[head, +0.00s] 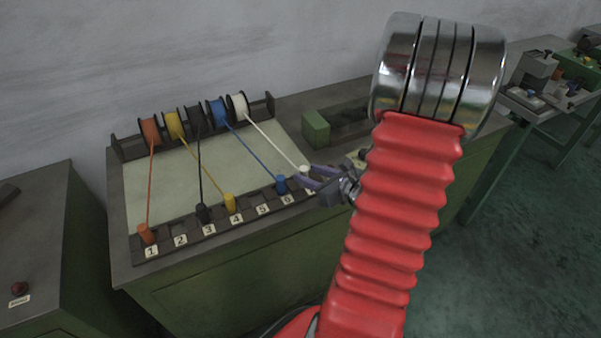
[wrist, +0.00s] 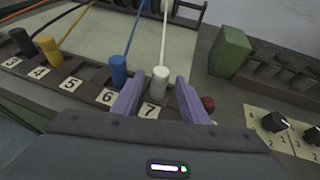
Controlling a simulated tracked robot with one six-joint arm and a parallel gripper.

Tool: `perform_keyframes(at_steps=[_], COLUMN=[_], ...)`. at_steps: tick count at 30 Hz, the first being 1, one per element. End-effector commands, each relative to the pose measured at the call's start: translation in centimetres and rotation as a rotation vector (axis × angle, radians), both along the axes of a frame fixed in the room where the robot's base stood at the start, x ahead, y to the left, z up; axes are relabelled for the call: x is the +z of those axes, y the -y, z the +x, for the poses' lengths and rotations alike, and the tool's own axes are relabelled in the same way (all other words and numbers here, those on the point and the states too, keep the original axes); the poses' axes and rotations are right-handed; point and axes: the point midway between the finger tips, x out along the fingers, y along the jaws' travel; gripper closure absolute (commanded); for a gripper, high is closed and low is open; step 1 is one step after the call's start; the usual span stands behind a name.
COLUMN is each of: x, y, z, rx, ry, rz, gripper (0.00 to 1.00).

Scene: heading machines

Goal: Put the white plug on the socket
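The white plug (wrist: 160,88) stands upright at the place labelled 7 on the dark socket strip (wrist: 75,68), with a white cord running back from its top. In the head view the white plug (head: 304,169) shows only in part at the strip's right end. My gripper (wrist: 160,82) has its two purple fingers on either side of the plug, with narrow gaps visible, so it is open around it. My gripper also shows in the head view (head: 316,178). Whether the plug's base is seated in the strip is hidden.
A blue plug (wrist: 118,70) stands at 6, close to my left finger. Yellow (head: 230,203), black (head: 203,213) and orange (head: 146,234) plugs stand further left. A green block (wrist: 230,51), a red button (wrist: 208,103) and a knob panel (wrist: 280,130) lie to the right.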

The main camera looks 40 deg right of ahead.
Motion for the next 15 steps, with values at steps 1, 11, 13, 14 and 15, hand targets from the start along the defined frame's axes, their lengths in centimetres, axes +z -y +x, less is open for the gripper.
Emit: perform_keyframes(at_steps=[1, 11, 13, 14, 15], x=[0.4, 1.7, 1.8, 1.9, 1.9], y=[0.1, -0.1, -0.2, -0.2, -0.2], z=[-0.7, -4.0, -4.4, -4.5, -4.6], rx=[-0.003, -0.001, -0.002, -0.001, -0.001], ry=[0.001, 0.001, 0.001, 0.001, 0.000], rz=[-0.003, -0.002, 0.000, 0.000, 0.001], gripper=[0.60, 0.60, 0.60, 0.60, 0.60])
